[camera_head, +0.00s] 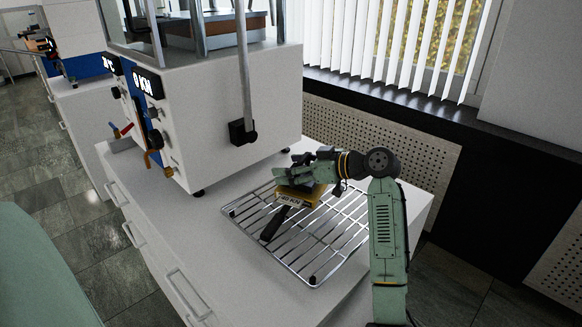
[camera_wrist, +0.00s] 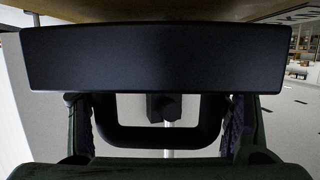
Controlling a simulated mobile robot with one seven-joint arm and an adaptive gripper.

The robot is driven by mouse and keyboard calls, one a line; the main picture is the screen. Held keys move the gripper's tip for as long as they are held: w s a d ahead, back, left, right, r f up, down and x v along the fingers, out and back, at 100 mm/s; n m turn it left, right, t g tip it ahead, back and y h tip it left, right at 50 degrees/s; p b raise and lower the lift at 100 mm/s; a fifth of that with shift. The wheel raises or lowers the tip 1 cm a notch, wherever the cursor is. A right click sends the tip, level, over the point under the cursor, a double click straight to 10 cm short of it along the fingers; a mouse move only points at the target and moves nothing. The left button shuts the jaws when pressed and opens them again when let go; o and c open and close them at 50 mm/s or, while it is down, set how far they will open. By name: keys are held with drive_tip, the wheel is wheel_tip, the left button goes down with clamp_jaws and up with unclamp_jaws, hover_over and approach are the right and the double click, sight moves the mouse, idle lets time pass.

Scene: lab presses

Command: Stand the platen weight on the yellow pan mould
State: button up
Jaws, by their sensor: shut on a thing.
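The yellow pan mould (camera_head: 316,194) rests on the wire rack in the head view, with a "40 KN" label on its front and a dark handle (camera_head: 273,224) pointing toward the lower left. My gripper (camera_head: 290,174) is directly above it, shut on the platen weight. The weight shows in the wrist view as a wide black block (camera_wrist: 155,58) with a loop handle between my fingers. A brownish surface lies along the block's upper edge there. I cannot tell whether the weight touches the mould. In the head view my gripper hides most of the weight.
The wire rack (camera_head: 322,250) lies on the white counter (camera_head: 225,270), mostly bare toward the front. A large white press (camera_head: 220,120) with a lever stands behind to the left. A black window sill (camera_head: 400,110) and perforated panel run behind.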

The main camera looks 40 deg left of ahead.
drive_tip(key=shift+f+b, duration=0.3)
drive_tip(key=shift+b, duration=0.15)
idle(0.9)
drive_tip(key=o, duration=1.3)
drive_tip(key=shift+o, duration=0.2)
drive_tip(key=shift+f, duration=0.1)
drive_tip(key=shift+f, duration=0.15)
drive_tip(key=v, duration=1.2)
drive_tip(key=shift+d, duration=0.1)
